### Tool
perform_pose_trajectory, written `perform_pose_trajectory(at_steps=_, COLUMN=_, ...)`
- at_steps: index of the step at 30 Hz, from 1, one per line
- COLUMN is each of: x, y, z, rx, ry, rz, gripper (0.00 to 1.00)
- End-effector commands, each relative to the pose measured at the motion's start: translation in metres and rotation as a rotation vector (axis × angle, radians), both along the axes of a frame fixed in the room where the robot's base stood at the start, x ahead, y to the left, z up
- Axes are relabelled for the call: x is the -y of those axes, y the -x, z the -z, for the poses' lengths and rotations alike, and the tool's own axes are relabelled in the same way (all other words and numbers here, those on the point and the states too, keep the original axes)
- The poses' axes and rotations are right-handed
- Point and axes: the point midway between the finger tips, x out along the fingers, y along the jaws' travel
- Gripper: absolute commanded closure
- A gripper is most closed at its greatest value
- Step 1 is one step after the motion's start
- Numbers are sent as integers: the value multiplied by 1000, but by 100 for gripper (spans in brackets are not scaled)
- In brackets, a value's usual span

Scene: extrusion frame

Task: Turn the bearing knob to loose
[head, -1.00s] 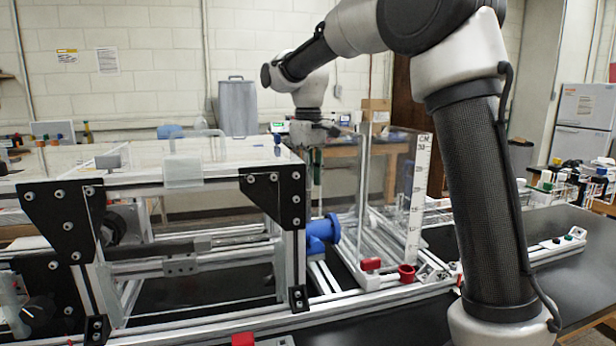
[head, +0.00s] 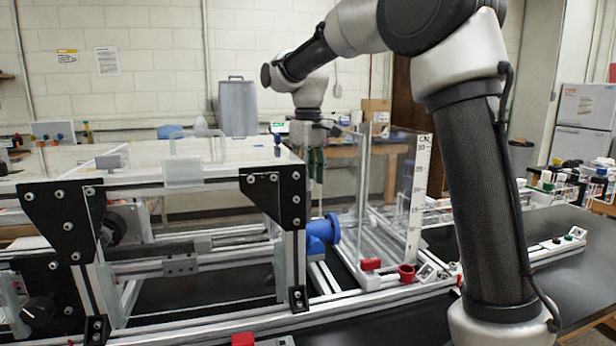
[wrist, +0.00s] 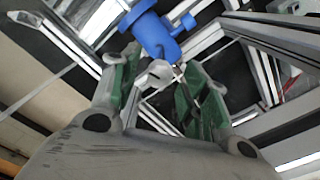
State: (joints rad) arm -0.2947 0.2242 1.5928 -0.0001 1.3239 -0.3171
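My gripper (head: 316,165) points down in the head view, above and behind the blue pipe fitting (head: 322,232) at the right end of the frame. In the wrist view its green-padded fingers (wrist: 163,92) are spread apart. A small pale piece (wrist: 160,73) shows between them, next to the blue fitting (wrist: 150,32); I cannot tell whether it is the bearing knob or whether the fingers touch it. A dark round knob (head: 38,311) sits low at the left edge of the head view, away from my gripper. No loose marking is readable.
The extrusion frame has black corner plates (head: 275,200) and a clear top. A clear tank with a white scale (head: 417,190) stands right of my gripper.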

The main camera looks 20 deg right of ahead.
Motion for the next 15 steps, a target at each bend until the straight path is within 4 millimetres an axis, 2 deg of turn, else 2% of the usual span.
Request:
perform_pose_trajectory(at_steps=5, x=0, y=0, z=-3, rx=0, ry=0, rz=0, gripper=54)
perform_pose_trajectory(at_steps=8, x=0, y=-1, z=-13, rx=3, ry=-1, rz=0, gripper=54)
perform_pose_trajectory(at_steps=15, x=0, y=-1, z=-65, rx=4, ry=-1, rz=0, gripper=54)
